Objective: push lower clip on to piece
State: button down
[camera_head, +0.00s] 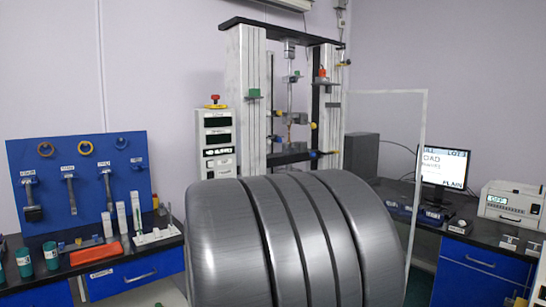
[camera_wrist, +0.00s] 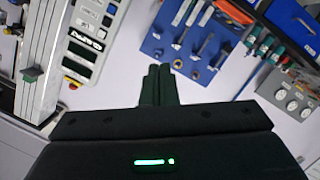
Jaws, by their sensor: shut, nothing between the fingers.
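The testing machine (camera_head: 245,85) stands at the centre of the head view, with a tall column on each side. The upper clip (camera_head: 291,78) hangs from its middle rod. The lower clip (camera_head: 297,119) sits below it, with small yellow-orange knobs by it. A thin piece (camera_head: 290,97) seems to run upright between them. It is too small to tell whether the lower clip touches it. My gripper (camera_wrist: 160,70) shows in the wrist view, its dark fingers together and empty. It points toward the wall and tool board, apart from the clips, which are out of the wrist view.
A control panel with a red stop button (camera_head: 215,102) stands left of the machine. A blue tool board (camera_head: 85,180) stands over the left bench. A clear upright panel with a pale frame (camera_head: 424,140) stands to the right. A monitor (camera_head: 444,167) and printer-like box (camera_head: 511,202) are on the right bench.

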jog(key=s+a+r+n+g+y, duration=0.3)
jog(key=a+r+n+y, duration=0.5)
jog(key=a, duration=0.7)
notch_tip(320, 180, up, 4)
jog(key=shift+s+a+r+y, duration=0.1)
jog(key=shift+s+a+y, duration=0.1)
jog(key=shift+y, duration=0.9)
jog(key=shift+w+d, duration=0.1)
